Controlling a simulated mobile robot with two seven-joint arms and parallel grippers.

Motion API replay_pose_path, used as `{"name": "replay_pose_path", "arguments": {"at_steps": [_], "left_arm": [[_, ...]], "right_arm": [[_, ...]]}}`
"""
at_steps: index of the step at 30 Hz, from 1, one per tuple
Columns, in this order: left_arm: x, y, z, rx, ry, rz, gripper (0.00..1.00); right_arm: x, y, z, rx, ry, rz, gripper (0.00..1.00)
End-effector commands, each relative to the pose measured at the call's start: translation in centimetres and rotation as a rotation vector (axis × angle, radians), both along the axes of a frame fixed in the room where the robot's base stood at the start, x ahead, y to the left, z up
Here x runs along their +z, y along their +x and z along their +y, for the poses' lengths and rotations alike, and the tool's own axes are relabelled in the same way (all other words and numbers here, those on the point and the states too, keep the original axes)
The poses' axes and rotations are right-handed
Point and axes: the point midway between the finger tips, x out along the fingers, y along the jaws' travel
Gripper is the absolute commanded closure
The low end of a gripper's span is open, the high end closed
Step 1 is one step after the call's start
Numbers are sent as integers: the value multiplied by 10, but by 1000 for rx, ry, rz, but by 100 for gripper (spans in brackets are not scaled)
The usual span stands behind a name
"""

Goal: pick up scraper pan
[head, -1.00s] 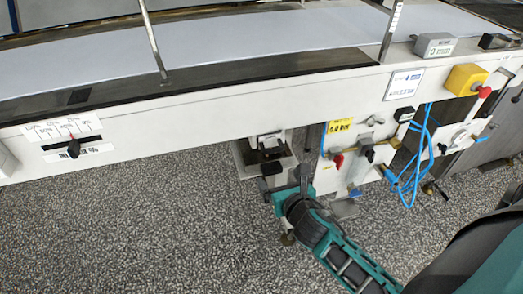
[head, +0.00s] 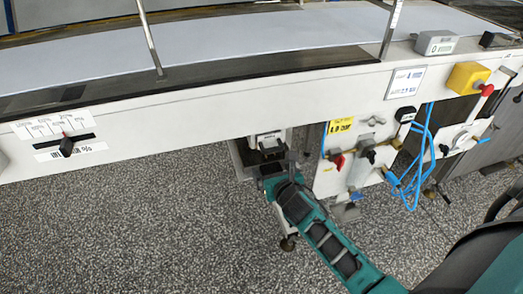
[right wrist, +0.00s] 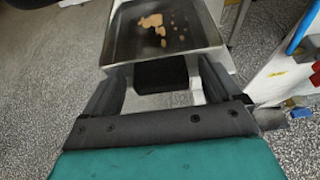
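The scraper pan (right wrist: 118,42) is a shallow metal tray with brown crumbs in it, in the right wrist view. A black grip block (right wrist: 160,73) sits at its near side. My right gripper (right wrist: 160,70) is open, with one finger on each side of the black block and a small gap visible at each side. In the head view my right gripper (head: 272,172) reaches under the machine's front beam, where the pan is mostly hidden by the beam and gripper. My left gripper is not in view.
The white machine beam (head: 200,108) runs above my right gripper, with a pale belt (head: 270,38) on top. To the right is a valve panel (head: 340,172) with blue hoses (head: 425,150). The speckled floor (head: 130,225) in front is clear.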

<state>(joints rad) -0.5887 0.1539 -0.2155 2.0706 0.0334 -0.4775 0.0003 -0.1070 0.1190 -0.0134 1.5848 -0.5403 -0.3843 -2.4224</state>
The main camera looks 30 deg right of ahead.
Motion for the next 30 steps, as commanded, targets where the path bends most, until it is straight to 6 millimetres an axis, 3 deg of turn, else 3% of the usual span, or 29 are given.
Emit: {"name": "replay_pose_path", "arguments": {"at_steps": [2,24,30], "left_arm": [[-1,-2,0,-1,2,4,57],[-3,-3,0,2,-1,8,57],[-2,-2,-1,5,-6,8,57]], "right_arm": [[0,0,0,0,0,0,17],[0,0,0,0,0,0,88],[2,1,0,1,-1,-4,88]]}}
